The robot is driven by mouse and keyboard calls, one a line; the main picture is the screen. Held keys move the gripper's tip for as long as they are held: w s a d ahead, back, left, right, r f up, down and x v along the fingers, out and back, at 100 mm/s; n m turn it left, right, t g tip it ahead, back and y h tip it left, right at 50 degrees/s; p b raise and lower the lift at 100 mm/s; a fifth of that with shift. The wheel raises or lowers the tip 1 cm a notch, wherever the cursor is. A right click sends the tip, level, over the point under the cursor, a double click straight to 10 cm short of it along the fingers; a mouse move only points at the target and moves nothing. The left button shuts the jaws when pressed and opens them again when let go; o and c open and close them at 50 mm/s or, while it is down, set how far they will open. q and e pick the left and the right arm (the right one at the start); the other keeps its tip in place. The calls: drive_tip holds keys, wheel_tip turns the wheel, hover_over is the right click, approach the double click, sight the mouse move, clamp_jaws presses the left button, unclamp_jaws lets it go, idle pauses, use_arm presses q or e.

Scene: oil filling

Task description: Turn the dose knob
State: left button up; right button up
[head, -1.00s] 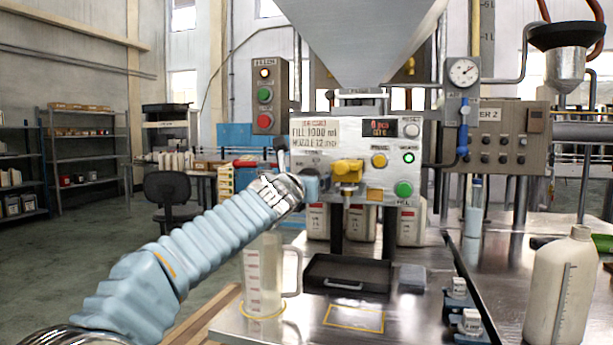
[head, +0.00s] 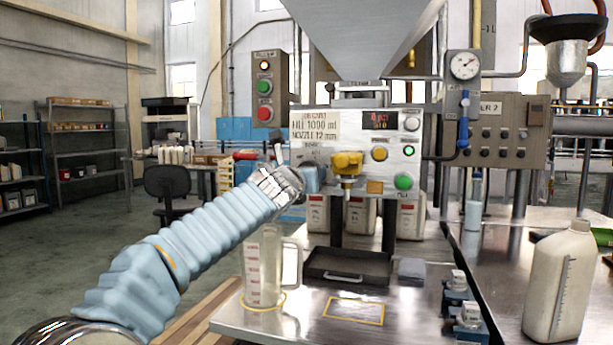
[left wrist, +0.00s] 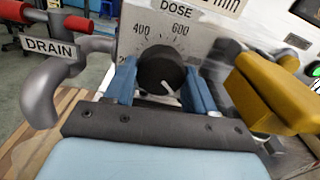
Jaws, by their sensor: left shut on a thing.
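The dose knob (left wrist: 161,72) is black and round with a white pointer line, under a DOSE scale in the left wrist view. Its pointer is toward the lower right of the picture. My left gripper (left wrist: 163,88) has its blue fingers on either side of the knob and is shut on it. In the head view my left gripper (head: 309,180) reaches the left part of the filling machine's panel (head: 330,128) and hides the knob. My right gripper is in neither view.
The yellow nozzle block (head: 346,162) sits close right of my left gripper. The drain pipe (left wrist: 45,85) is to its left. Below are a clear measuring jug (head: 262,270) and a black drip tray (head: 340,268). A white bottle (head: 557,285) stands at the right.

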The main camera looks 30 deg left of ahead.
use_arm(q)
drive_tip(key=n+b, duration=0.8)
drive_tip(key=n, duration=2.6)
drive_tip(key=shift+r+n, duration=0.15)
drive_tip(key=shift+n, duration=0.15)
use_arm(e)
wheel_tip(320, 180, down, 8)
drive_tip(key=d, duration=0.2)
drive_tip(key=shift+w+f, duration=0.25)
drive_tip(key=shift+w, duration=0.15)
use_arm(q)
drive_tip(key=shift+n, duration=0.3)
drive_tip(key=o, duration=1)
drive_tip(key=shift+r, duration=0.1)
